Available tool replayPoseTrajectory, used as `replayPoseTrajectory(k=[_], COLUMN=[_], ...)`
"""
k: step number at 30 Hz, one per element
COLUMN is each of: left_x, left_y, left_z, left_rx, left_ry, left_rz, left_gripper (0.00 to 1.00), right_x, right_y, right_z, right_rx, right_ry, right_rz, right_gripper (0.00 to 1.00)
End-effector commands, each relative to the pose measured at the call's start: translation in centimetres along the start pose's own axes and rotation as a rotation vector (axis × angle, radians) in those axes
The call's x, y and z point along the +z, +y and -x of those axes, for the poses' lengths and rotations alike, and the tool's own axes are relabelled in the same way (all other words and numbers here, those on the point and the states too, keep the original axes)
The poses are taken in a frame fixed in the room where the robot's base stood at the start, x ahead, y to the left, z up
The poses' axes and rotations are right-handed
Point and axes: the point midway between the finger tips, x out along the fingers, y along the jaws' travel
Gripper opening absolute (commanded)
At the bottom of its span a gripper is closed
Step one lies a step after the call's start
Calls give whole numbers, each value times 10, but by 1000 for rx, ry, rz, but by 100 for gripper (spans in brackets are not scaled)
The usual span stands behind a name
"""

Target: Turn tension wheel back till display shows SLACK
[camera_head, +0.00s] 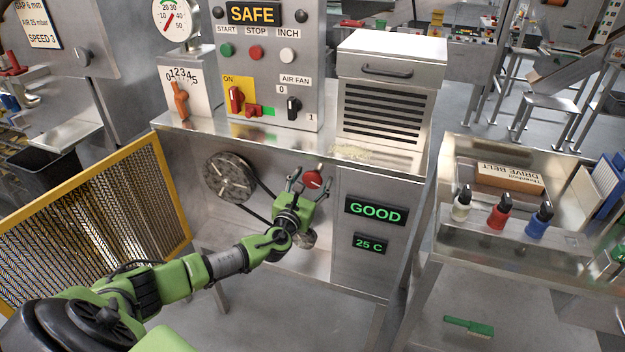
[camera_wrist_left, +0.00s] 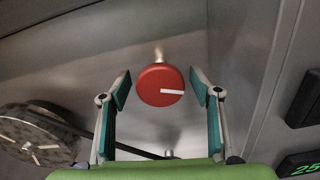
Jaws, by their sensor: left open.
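The red tension wheel (camera_head: 313,179) with a white mark is on the front of the machine, below the top edge. In the left wrist view the wheel (camera_wrist_left: 161,85) sits between the open fingers, its white mark pointing right. My left gripper (camera_head: 309,183) is open, with a finger on each side of the wheel and visible gaps to it. The display (camera_head: 376,210) reads GOOD in green. A smaller display (camera_head: 371,243) below it reads 25 C. My right gripper is not in view.
A large dark pulley (camera_head: 230,177) with a black belt is left of the wheel. A yellow mesh guard (camera_head: 100,222) stands at the left. A side table (camera_head: 450,238) at the right holds several bottles and a drive belt box (camera_head: 508,178).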

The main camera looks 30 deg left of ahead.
Motion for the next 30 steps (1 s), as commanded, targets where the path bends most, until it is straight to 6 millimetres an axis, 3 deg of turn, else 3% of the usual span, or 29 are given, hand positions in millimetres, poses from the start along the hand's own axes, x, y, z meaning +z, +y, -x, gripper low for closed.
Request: replayPoseTrajectory(k=[8, 12, 23, 30], left_x=[0, 0, -1, -3], left_y=[0, 0, -1, -1], left_z=[-1, -1, 0, 0], left_rx=[-1, -1, -1, -1], left_ry=[0, 0, 0, -1], left_rz=[0, 0, 30, 156], left_gripper=[55, 19, 18, 18], right_x=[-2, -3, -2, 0], right_y=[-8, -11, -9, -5], right_z=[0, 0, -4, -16], right_rx=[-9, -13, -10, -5], right_ry=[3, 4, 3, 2], right_rz=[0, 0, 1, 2], right_gripper=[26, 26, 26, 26])
